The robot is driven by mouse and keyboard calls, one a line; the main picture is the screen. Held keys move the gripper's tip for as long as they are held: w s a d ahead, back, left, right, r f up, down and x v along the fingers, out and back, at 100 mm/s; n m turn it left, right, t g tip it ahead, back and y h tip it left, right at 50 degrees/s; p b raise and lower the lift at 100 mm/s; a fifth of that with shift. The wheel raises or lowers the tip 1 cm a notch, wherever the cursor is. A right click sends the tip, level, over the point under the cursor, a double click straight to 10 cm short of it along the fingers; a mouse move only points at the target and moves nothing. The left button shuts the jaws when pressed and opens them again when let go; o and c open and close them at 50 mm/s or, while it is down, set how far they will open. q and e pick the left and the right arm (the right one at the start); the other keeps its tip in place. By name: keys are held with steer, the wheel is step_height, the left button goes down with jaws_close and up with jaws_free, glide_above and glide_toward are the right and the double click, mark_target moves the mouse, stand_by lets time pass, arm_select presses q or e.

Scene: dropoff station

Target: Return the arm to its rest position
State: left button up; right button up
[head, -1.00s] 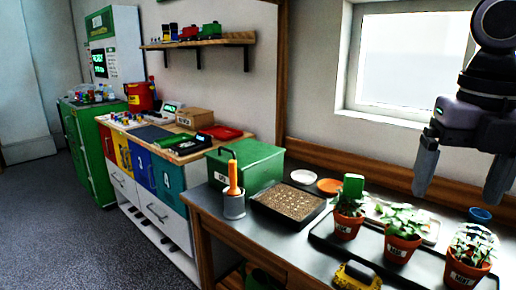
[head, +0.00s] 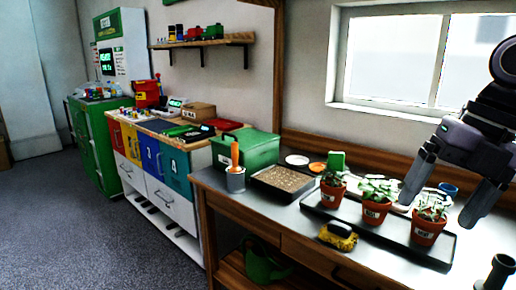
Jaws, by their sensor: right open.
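My right gripper (head: 443,190) comes in from the upper right of the head view. Its two dark fingers point down and are apart, with nothing between them. It shows in front of the right part of the potting table (head: 296,226), over the rightmost potted plants in the picture. I cannot tell its height above them. Three terracotta pots, left (head: 332,196), middle (head: 374,211) and right (head: 427,231), stand upright with green plants on a black tray (head: 399,247). My left gripper is not in view.
A soil tray (head: 283,183), a grey can with an orange-handled tool (head: 235,178) and a green box (head: 249,150) stand left of the pots. A yellow brush (head: 338,236) lies in front. A green watering can (head: 264,264) sits on the lower shelf. The floor (head: 70,215) at left is clear.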

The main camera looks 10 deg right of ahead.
step_height(320, 180, down, 37)
steer(key=w+m+t+y+b, duration=0.25)
steer(key=m+t+b, duration=0.45)
steer(key=m+t, duration=1.05)
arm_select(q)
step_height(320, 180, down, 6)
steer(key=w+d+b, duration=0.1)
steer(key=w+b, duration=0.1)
arm_select(e)
steer(key=s+a+f+m+g+h, duration=0.1)
steer(key=s+a+f+m+g, duration=0.4)
steer(key=f, duration=0.3)
steer(key=s+a+f+m+g+h, duration=0.2)
steer(key=s+a+f+m+g, duration=0.1)
steer(key=s+a+f+m, duration=0.4)
arm_select(q)
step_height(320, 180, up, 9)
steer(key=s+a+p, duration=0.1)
steer(key=p, duration=1.1)
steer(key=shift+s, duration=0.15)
arm_select(e)
step_height(320, 180, up, 9)
steer(key=shift+w+d+f+n, duration=0.15)
steer(key=shift+w+d+n, duration=0.2)
steer(key=shift+w+n, duration=0.1)
